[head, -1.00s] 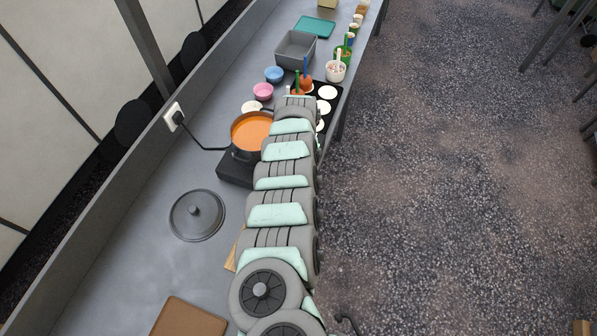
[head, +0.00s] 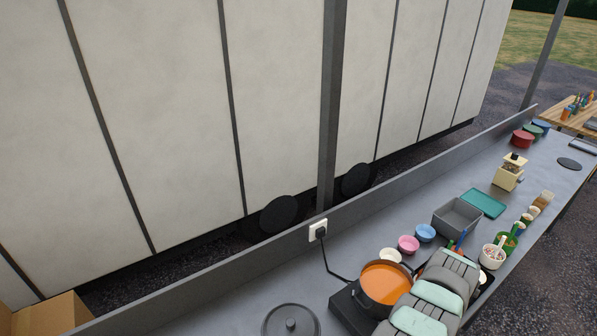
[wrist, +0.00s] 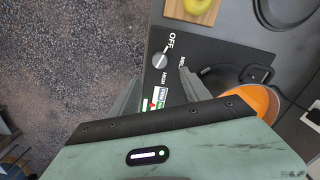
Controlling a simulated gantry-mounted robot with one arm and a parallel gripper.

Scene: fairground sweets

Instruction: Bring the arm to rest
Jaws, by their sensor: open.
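In the wrist view my gripper (wrist: 158,90) is open. Its two fingers stand apart over the black hot plate (wrist: 205,58), near its grey control knob (wrist: 160,60). Nothing shows held between them. The knob sits by the printed word OFF, with other labels around it. The pot of orange liquid (wrist: 262,100) is beside the gripper at the right. In the head view my arm (head: 428,305) crosses the lower right beside the pot (head: 385,283). My gripper is not visible there.
A pot lid (head: 290,322) lies on the counter left of the hot plate. Pink (head: 408,244) and blue (head: 425,233) bowls, a grey bin (head: 457,217) and several cups stand farther along. A cord runs to a wall socket (head: 318,230). A wooden board (wrist: 202,12) lies near the plate.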

